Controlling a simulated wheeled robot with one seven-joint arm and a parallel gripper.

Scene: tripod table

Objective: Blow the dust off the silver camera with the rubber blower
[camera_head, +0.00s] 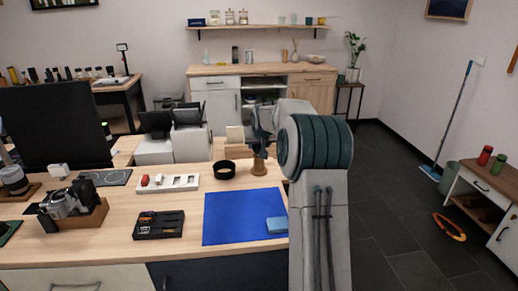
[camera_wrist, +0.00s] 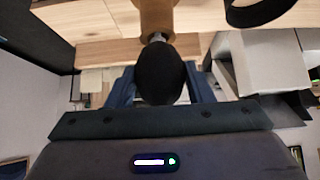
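The silver camera (camera_head: 62,204) sits on a wooden tray (camera_head: 92,219) at the left of the table, with black parts around it. The rubber blower (camera_wrist: 160,72) is a black bulb in the wrist view, its narrow nozzle pointing at a brown wooden stand (camera_wrist: 157,14). That stand also shows in the head view (camera_head: 259,166), at the table's back right. My gripper (camera_wrist: 161,88) is at the bulb, with a blue finger on each side. I cannot tell whether the fingers press on it. In the head view my arm and gripper mostly hide the blower.
A blue mat (camera_head: 235,218) with a light blue block (camera_head: 277,225) lies in front of the stand. A black ring (camera_head: 224,169), a white slotted tray (camera_head: 168,183) and a black tool case (camera_head: 159,225) stand between camera and stand.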

